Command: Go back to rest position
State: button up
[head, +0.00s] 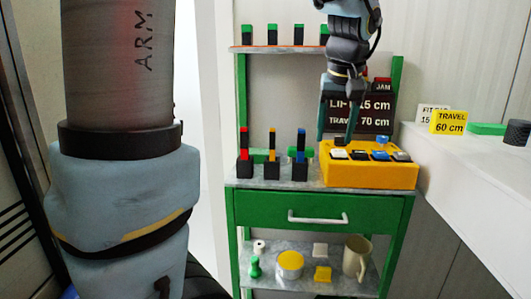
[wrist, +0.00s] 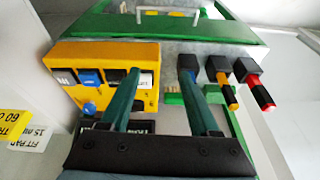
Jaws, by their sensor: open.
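My gripper (head: 337,138) hangs from above, its two teal fingers pointing down over the left part of the yellow box (head: 370,177). The box carries blue, white and black pieces on its top. In the wrist view my gripper (wrist: 161,76) is open, with nothing held between the fingers. One fingertip overlaps the yellow box (wrist: 100,52) there, and the other is in front of the blue-tipped upright piece in its black holder (wrist: 190,62). I cannot tell whether either fingertip touches anything.
Black holders with red (head: 244,165), orange (head: 272,168) and blue (head: 300,168) pieces stand left of the box. A dark sign (head: 375,108) is behind. Below are a green drawer (head: 260,212) and a shelf with a mug (head: 356,257). A white counter (head: 470,165) is at right.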

jog(key=s+a+f+p, duration=0.2)
jog(key=a+f, duration=0.1)
jog(key=a, duration=0.4)
jog(key=s+a+f+g+p, duration=0.1)
jog(key=s+a+f+p, duration=0.1)
jog(key=a, duration=0.5)
jog(key=s+a+f+g+p, duration=0.1)
jog(key=s+a+f+p, duration=0.1)
jog(key=a+f, duration=0.3)
jog(key=a+p, duration=0.1)
jog(key=a, duration=0.1)
jog(key=shift+a+f+n, duration=0.2)
jog(key=shift+a+n, duration=0.1)
jog(key=shift+a, duration=0.05)
